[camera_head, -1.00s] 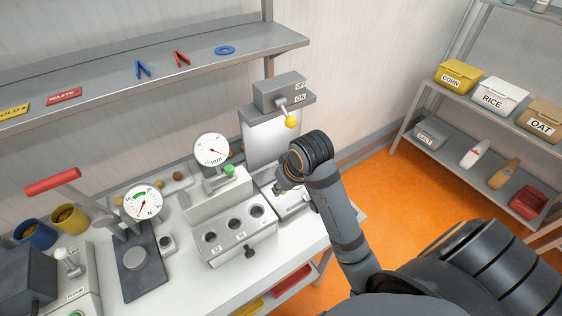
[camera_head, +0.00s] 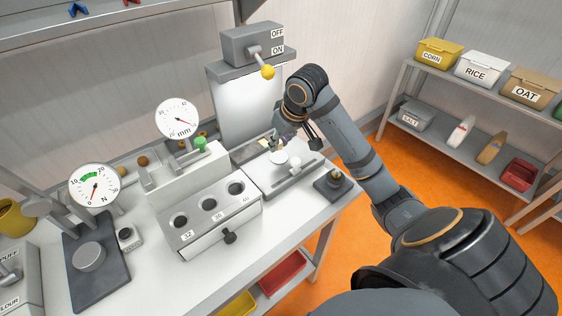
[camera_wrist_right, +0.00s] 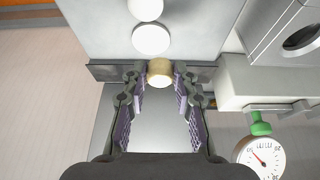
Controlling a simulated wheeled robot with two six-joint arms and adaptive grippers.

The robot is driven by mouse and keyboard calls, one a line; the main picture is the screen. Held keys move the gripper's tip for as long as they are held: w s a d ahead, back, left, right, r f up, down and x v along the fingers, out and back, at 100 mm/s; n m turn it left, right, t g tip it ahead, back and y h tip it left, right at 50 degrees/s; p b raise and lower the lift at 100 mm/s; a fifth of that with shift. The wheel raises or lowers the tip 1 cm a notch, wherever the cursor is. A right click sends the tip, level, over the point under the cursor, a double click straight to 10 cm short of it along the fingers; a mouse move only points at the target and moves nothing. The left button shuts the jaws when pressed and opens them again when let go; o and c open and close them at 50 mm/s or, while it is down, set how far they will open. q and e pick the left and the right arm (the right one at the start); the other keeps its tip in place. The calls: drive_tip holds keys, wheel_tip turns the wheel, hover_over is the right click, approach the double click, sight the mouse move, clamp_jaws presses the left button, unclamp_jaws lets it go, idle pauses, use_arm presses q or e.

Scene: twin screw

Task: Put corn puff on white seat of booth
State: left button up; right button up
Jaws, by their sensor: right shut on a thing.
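My right gripper (camera_head: 282,140) is low in front of the booth (camera_head: 246,102). In the right wrist view, its purple-padded fingers (camera_wrist_right: 161,70) are shut on a small tan corn puff (camera_wrist_right: 160,73) with a pale end, at the fingertips. The puff cannot be made out clearly in the head view. The round white seat (camera_head: 278,157) is just below the gripper in the head view; in the wrist view the white disc (camera_wrist_right: 151,39) lies just beyond the puff, apart from it. My left gripper is not in view.
A white knob (camera_head: 295,163) stands beside the seat. A block with three holes (camera_head: 208,213) and a dial gauge (camera_head: 178,118) are to the left. A dark stand (camera_head: 334,185) is near the table's right edge. The yellow-tipped booth switch (camera_head: 267,71) hangs above.

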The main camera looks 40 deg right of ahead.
sight(278, 156)
drive_tip(key=shift+w+d+f, duration=0.4)
drive_tip(key=shift+d+f, duration=0.05)
drive_tip(key=shift+f, duration=0.1)
wheel_tip(278, 156, down, 4)
drive_tip(key=shift+w+d+r+p, duration=0.15)
drive_tip(key=shift+r+p, duration=0.1)
drive_tip(key=shift+p, duration=0.15)
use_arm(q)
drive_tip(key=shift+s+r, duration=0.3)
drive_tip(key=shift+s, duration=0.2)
use_arm(e)
drive_tip(key=shift+f, duration=0.1)
drive_tip(key=shift+f, duration=0.1)
drive_tip(key=o, duration=0.7)
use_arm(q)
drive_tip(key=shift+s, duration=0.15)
